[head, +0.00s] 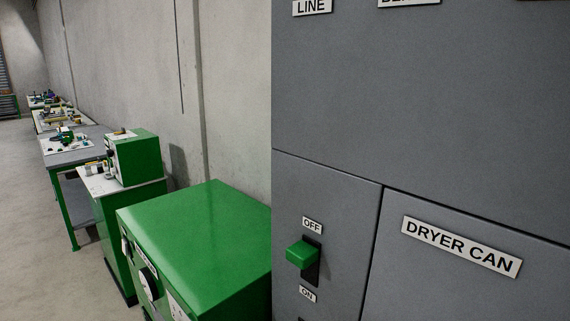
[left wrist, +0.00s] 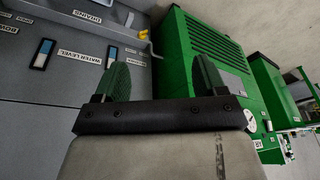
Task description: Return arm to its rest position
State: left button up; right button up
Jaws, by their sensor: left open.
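My left gripper (left wrist: 161,80) shows in the left wrist view with its two green fingers well apart. It is open, and nothing is between the fingers. Behind the fingers are a grey panel (left wrist: 60,85) and a green machine (left wrist: 178,48). The left gripper is not in the head view, and my right gripper is in neither view.
In the head view a grey cabinet (head: 430,110) fills the right side, with a green switch handle (head: 301,254) between OFF and ON labels and a DRYER CAN label (head: 460,246). A green box-shaped machine (head: 200,235) stands beside it. Workbenches (head: 82,146) line the wall; floor at left is clear.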

pick_arm(q)
jog(key=s+f+g, duration=0.1)
jog(key=s+f, duration=0.1)
jog(key=f, duration=0.9)
jog(key=s+f, duration=0.2)
jog(key=f, duration=0.9)
jog(key=s+a+f+g, duration=0.1)
jog(key=s+a+f, duration=0.2)
jog(key=s+f, duration=0.9)
jog(key=s, duration=0.2)
jog(key=shift+s+a+f, duration=0.2)
jog(key=shift+s+f, duration=0.05)
jog(key=shift+s, duration=0.1)
jog(key=shift+c, duration=0.3)
